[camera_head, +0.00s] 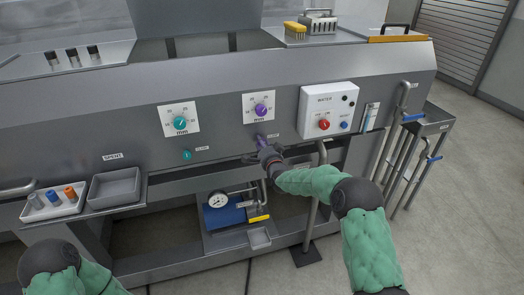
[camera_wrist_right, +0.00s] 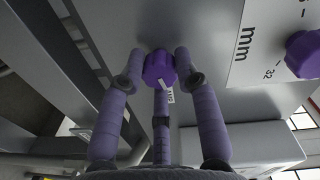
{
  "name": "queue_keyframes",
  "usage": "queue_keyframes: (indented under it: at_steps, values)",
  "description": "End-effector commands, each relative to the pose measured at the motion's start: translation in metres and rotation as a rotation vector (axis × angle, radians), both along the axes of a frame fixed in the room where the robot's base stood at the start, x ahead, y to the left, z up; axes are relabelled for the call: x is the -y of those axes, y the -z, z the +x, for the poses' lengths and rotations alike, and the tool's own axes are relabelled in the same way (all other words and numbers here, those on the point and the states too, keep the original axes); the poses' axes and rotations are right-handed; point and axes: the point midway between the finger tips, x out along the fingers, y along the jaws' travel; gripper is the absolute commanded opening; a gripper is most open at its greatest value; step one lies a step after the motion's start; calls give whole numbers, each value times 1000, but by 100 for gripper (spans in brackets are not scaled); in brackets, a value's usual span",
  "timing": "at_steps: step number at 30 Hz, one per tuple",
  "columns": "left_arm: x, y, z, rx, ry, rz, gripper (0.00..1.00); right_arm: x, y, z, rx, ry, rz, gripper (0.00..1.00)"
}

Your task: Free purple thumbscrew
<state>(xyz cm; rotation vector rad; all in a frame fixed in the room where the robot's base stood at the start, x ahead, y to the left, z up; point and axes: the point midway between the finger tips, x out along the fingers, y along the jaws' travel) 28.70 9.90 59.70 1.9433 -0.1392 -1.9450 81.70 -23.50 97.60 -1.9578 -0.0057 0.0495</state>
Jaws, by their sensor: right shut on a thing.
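In the head view a bit of the thumbscrew (camera_head: 261,139) shows just above my right gripper (camera_head: 268,150). The purple dial also shows at the right of the wrist view (camera_wrist_right: 303,54). Of my left arm only a dark joint and green sleeve show at the lower left; its gripper is out of the frame.
A teal dial (camera_head: 180,123) and teal thumbscrew (camera_head: 187,155) are to the left. A white water box (camera_head: 327,112) is to the right. A grey tray (camera_head: 115,187) and a white tray (camera_head: 72,208) stand at the left. A gauge unit (camera_head: 226,212) sits below.

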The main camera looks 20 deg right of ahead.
Motion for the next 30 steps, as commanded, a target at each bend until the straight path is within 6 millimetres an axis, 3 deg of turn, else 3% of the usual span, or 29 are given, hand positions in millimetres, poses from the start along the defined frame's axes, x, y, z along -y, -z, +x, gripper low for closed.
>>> queue_keyframes:
  at_steps: [10,30]
  values:
    - [0,23,0,0,0,0,40,2,-1,1,-1,3,188,0]
    - [0,27,0,0,0,0,40,3,-3,1,-3,4,247,0]
